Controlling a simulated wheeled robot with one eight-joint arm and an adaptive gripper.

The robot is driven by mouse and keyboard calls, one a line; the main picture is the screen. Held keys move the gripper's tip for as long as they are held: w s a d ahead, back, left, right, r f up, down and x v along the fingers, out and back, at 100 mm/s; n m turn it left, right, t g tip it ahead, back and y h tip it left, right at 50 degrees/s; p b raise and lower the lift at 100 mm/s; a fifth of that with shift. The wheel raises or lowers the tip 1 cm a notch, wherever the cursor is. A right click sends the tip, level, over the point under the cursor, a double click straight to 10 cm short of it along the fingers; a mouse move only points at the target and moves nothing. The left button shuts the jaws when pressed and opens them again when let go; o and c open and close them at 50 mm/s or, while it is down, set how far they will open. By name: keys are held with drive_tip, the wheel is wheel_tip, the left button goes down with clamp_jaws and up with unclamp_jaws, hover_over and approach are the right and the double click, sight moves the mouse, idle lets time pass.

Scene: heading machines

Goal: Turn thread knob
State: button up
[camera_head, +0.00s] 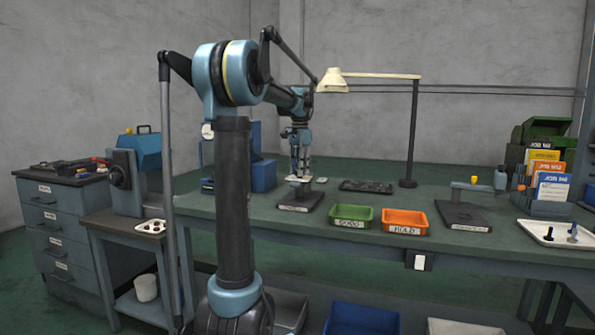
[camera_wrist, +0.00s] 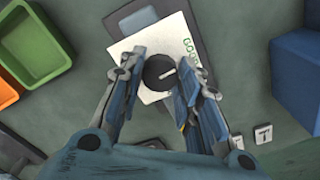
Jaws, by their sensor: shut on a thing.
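A round black knob (camera_wrist: 160,72) with a white pointer line shows in the wrist view, over a white card (camera_wrist: 185,50) with green lettering. The line points up and to the right. My gripper (camera_wrist: 160,80) has a finger on each side of the knob and is shut on it. In the head view my gripper (camera_head: 300,178) reaches down over a small dark-based stand (camera_head: 300,202) on the green bench. The knob cannot be made out there behind the fingers.
A green bin (camera_head: 352,216) and an orange bin (camera_head: 404,222) stand right of the stand. A lamp (camera_head: 411,140) rises behind them. A blue box (camera_head: 262,175) stands left of my gripper. Another dark-based fixture (camera_head: 463,215) and a white tray (camera_head: 553,234) are farther right.

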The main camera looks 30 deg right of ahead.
drive_tip(key=o, duration=1.1)
wheel_tip(320, 180, up, 12)
drive_tip(key=shift+f, duration=0.1)
drive_tip(key=s+a+f+n, duration=0.25)
drive_tip(key=a+f, duration=0.25)
drive_tip(key=a, duration=0.4)
drive_tip(key=s+a+f+n+t, duration=0.15)
drive_tip(key=a+f+n, duration=0.25)
drive_tip(key=a, duration=0.5)
drive_tip(key=s+a+f+n+g, duration=0.1)
drive_tip(key=s+a+f+n, duration=0.3)
drive_tip(key=a, duration=0.5)
drive_tip(key=s+a+f+n, duration=0.2)
drive_tip(key=s+a+f, duration=0.2)
drive_tip(key=f, duration=0.4)
drive_tip(key=s+a+f+n+t, duration=0.1)
drive_tip(key=s+a+f+n, duration=0.2)
drive_tip(key=f, duration=0.6)
drive_tip(key=s+a+f+n, duration=0.2)
drive_tip(key=s+a+f, duration=0.5)
drive_tip(key=s+f, duration=0.1)
drive_tip(key=shift+s+f+n+t, duration=0.15)
drive_tip(key=shift+f+n+t, duration=0.1)
drive_tip(key=shift+f+t, duration=0.1)
